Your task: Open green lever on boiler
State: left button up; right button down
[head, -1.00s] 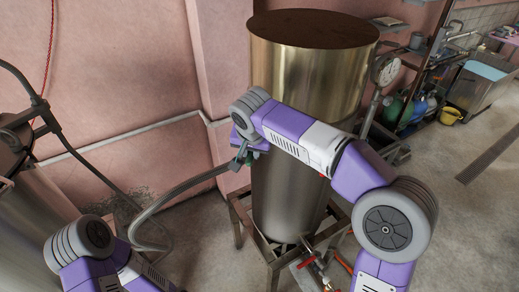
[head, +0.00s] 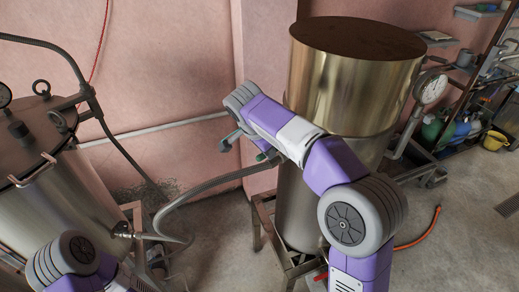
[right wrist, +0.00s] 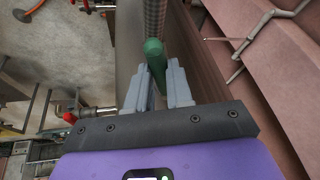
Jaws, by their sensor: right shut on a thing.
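A tall steel cylinder (head: 352,85) with a brown top stands on a metal frame in the head view; I cannot tell whether it is the boiler. The green lever (right wrist: 153,48) shows in the right wrist view between the two grey fingers of my right gripper (right wrist: 157,76), which is shut on it. In the head view my right gripper (head: 229,141) is left of the cylinder, partly hidden by my own wrist. A small green part (head: 262,156) shows beneath my right forearm. Only part of my left arm shows at lower left; its gripper is out of view.
A lidded steel vessel (head: 50,195) with a bar handle stands at left. A grey hose (head: 207,188) runs from its side toward the cylinder. A dial gauge (head: 431,89) is right of the cylinder. Shelves and a yellow bucket (head: 494,141) stand at far right, with open floor before them.

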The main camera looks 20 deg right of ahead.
jog(key=shift+r, duration=0.15)
jog(key=c, duration=1)
grip_release()
jog(key=v, duration=0.7)
jog(key=shift+a+r+p, duration=0.15)
jog(key=shift+a+p, duration=0.05)
jog(key=shift+p, duration=0.1)
